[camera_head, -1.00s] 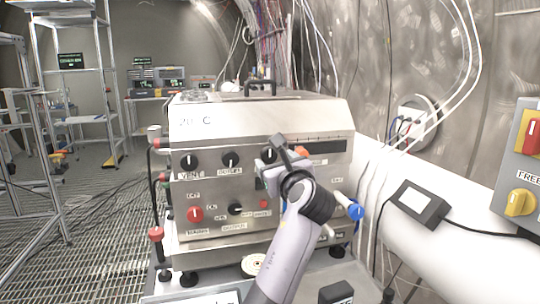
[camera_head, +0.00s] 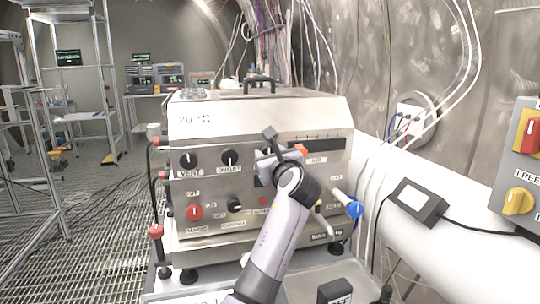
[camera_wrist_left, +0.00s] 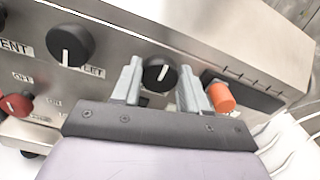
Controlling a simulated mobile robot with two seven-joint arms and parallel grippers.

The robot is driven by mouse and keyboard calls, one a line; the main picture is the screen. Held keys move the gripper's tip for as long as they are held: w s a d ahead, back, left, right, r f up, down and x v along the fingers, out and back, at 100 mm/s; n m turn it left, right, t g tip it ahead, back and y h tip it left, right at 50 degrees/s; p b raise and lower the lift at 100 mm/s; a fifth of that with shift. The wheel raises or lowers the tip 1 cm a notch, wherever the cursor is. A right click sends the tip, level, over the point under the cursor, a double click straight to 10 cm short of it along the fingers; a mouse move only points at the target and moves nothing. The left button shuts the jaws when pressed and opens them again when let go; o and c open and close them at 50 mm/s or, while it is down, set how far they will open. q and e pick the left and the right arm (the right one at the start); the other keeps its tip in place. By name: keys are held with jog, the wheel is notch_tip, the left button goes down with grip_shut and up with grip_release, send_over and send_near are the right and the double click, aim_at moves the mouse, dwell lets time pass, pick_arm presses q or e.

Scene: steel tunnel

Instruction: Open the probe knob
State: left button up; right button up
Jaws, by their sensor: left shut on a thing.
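A black round knob (camera_wrist_left: 158,75) with a white pointer line, slanted in the picture, sits between the two grey fingers of my left gripper (camera_wrist_left: 158,88) in the left wrist view. The gripper is shut on it. Its own label is hidden, so I cannot read whether it says probe. In the head view my left gripper (camera_head: 267,155) is at the front panel of the steel machine (camera_head: 250,118), and hides the knob. My right gripper is not in view.
Black knobs marked VENT (camera_head: 188,160) and OUTLET (camera_head: 229,157) are left of my gripper. An orange knob (camera_wrist_left: 221,97) is close beside the right finger. Below are a red knob (camera_head: 195,212) and a smaller black knob (camera_head: 234,205). A blue-ended handle (camera_head: 354,208) sticks out at right.

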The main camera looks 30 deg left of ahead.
pick_arm(q)
jog(key=shift+n, duration=0.3)
jog(key=shift+f+n+b, duration=0.15)
jog(key=shift+n+b, duration=1.5)
jog(key=shift+n, duration=3.4)
jog(key=shift+f+n+b, duration=0.15)
jog(key=shift+n+b, duration=1.45)
jog(key=shift+n, duration=3.5)
jog(key=shift+f+n+b, duration=0.15)
jog(key=shift+n+b, duration=1.5)
jog(key=shift+n, duration=3.4)
